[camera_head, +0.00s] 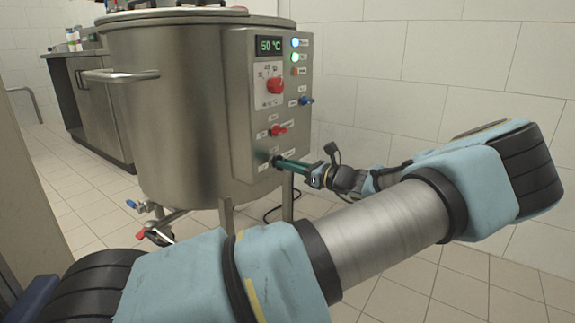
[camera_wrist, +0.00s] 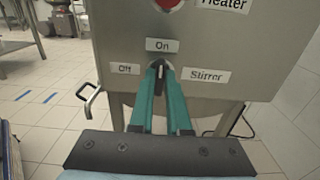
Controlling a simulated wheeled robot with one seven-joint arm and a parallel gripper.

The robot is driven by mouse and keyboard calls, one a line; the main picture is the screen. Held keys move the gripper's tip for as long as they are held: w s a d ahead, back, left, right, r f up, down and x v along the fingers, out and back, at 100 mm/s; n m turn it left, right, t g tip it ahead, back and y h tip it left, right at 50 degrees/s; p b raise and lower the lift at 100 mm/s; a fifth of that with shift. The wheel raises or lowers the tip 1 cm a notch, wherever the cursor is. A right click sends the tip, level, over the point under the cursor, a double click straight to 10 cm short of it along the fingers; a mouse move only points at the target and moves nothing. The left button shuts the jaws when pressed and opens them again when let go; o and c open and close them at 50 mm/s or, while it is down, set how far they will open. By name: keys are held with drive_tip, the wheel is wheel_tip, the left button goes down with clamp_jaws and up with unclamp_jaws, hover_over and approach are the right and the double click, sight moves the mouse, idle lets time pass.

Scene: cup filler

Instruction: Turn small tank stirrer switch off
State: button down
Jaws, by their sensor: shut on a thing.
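The small steel tank (camera_head: 170,115) stands on legs, with a grey control panel (camera_head: 240,110) on its right side. In the wrist view the stirrer switch (camera_wrist: 160,68) is a small dark knob with a light mark, below the "On" label (camera_wrist: 163,45). Its mark looks upright, toward "On". The "Off" label (camera_wrist: 125,68) is to its left and the "Stirrer" label (camera_wrist: 206,76) to its right. My gripper (camera_wrist: 160,72) has its teal fingers shut on the knob. In the head view my gripper (camera_head: 276,161) touches the panel's lower part; the knob is hidden there.
Above the stirrer switch are a red switch (camera_head: 278,130), a blue switch (camera_head: 306,100), a red heater knob (camera_head: 275,85) and a display (camera_head: 270,45) reading 50 °C. Valves (camera_head: 143,206) are under the tank. A tiled wall (camera_head: 400,60) is behind; the floor at right is clear.

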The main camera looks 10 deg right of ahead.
drive_tip(key=shift+r+n+p, duration=0.1)
drive_tip(key=shift+n+p, duration=0.3)
drive_tip(key=shift+p, duration=0.1)
drive_tip(key=n+p, duration=0.2)
drive_tip(key=n, duration=0.3)
drive_tip(key=n+p, duration=0.2)
drive_tip(key=n, duration=0.4)
drive_tip(key=n+p, duration=0.2)
drive_tip(key=n, duration=0.4)
drive_tip(key=shift+s+a+f, duration=0.2)
drive_tip(key=shift+f, duration=0.2)
idle(0.3)
drive_tip(key=c, duration=0.9)
unclamp_jaws()
